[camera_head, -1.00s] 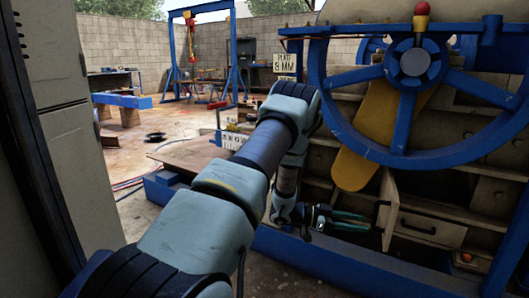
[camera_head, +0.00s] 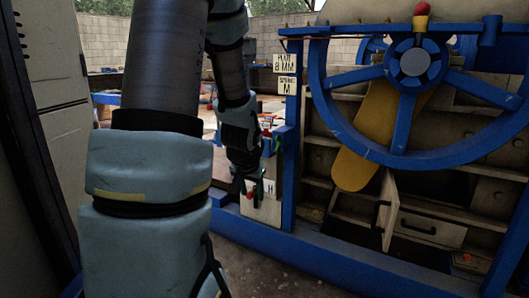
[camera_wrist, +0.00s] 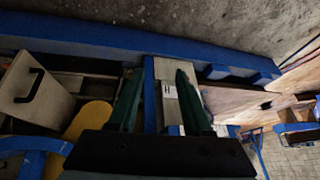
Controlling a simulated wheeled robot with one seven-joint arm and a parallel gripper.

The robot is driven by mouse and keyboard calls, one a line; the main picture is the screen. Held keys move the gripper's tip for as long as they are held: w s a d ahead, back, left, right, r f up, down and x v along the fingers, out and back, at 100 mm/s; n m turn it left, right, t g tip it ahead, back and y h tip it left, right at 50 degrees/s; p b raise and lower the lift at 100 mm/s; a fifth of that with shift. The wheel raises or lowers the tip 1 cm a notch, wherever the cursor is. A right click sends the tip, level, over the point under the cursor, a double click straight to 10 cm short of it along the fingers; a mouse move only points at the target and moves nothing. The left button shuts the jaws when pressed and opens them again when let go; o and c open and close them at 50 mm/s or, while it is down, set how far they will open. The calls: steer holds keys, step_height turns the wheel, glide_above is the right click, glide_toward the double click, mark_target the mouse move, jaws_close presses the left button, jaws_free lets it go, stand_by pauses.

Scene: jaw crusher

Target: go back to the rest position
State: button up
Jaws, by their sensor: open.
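My gripper (camera_head: 252,196) hangs at the left end of the jaw crusher, in front of its blue corner post, with its fingers pointing down. The wrist view shows its two dark green fingers (camera_wrist: 158,80) spread apart with nothing held between them. Behind the gap lie a blue post and a pale plate marked H (camera_wrist: 168,92). My arm reaches up and over on the left of the head view, hiding much of the yard. The crusher (camera_head: 330,262) has a blue frame and a large blue wheel (camera_head: 407,98).
A yellow bar (camera_head: 352,165) slants behind the wheel. A grey cabinet (camera_head: 62,150) is close on the left. Floor shows in front of the crusher.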

steer(key=s+a+r+n+g, duration=0.1)
steer(key=s+a+n+g, duration=0.1)
steer(key=s, duration=0.5)
steer(key=s+a+r+n+g, duration=0.1)
steer(key=s+g, duration=0.1)
steer(key=s, duration=0.6)
step_height(320, 180, up, 26)
steer(key=p, duration=2.7)
steer(key=shift+w+r+y, duration=0.25)
steer(key=shift+w+y, duration=0.05)
